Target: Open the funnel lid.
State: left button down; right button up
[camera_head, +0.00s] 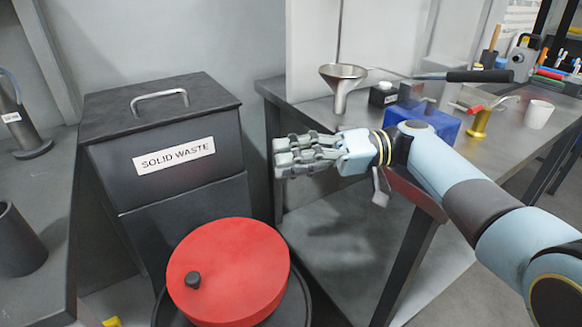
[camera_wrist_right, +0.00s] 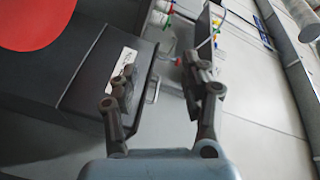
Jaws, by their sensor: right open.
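A round red lid (camera_head: 228,270) with a small black knob (camera_head: 193,280) sits on a dark drum at the bottom centre of the head view. It looks shut. Its red edge also shows at the top left of the right wrist view (camera_wrist_right: 35,22). A metal funnel (camera_head: 343,78) stands on the workbench behind. My right gripper (camera_head: 278,158) is open and empty, above and to the right of the red lid, in front of the waste bin's right side. In the right wrist view its two fingers (camera_wrist_right: 160,90) stand apart. My left gripper is not in view.
A dark bin labelled SOLID WASTE (camera_head: 172,155) with a top handle stands behind the red lid. The workbench (camera_head: 300,115) at right holds a blue box (camera_head: 425,122), a yellow spool (camera_head: 480,122) and a white cup (camera_head: 538,114). A dark bench edges the left.

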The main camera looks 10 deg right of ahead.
notch_tip(320, 180, up, 9)
jog(key=shift+f, duration=0.15)
